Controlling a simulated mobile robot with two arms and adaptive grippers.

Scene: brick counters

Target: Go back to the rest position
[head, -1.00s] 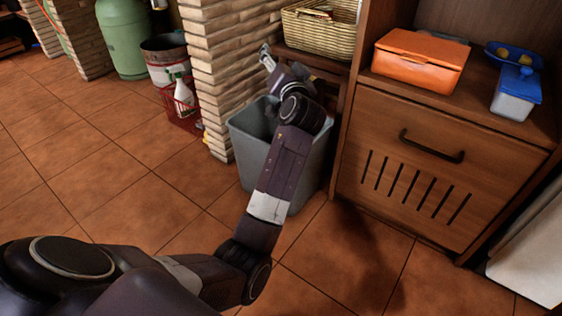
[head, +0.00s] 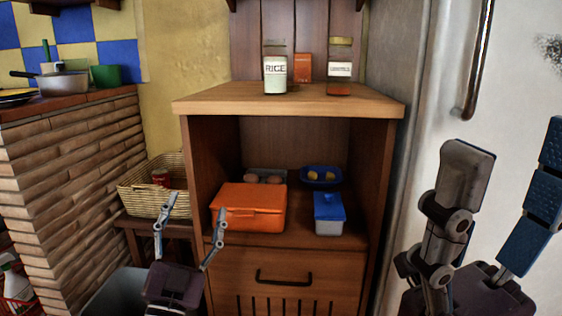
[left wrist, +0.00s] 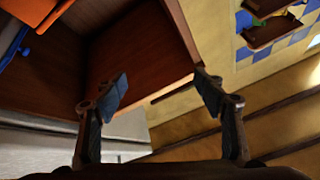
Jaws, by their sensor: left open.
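My left gripper (head: 196,215) is raised in front of the wooden cabinet, at the lower left of the head view. Its two fingers are spread, with nothing between them. In the left wrist view the same gripper (left wrist: 164,86) is open and empty. My right gripper (head: 510,150) stands upright close to the camera at the right of the head view, in front of the pale fridge. Its fingers are apart and it holds nothing visible.
The wooden cabinet (head: 290,98) bears jars on top. Its shelf holds an orange box (head: 250,206), a blue-lidded container (head: 328,212) and a blue dish (head: 321,175). A wicker basket (head: 140,199) stands left, above a grey bin (head: 118,292). The fridge (head: 427,110) is at right.

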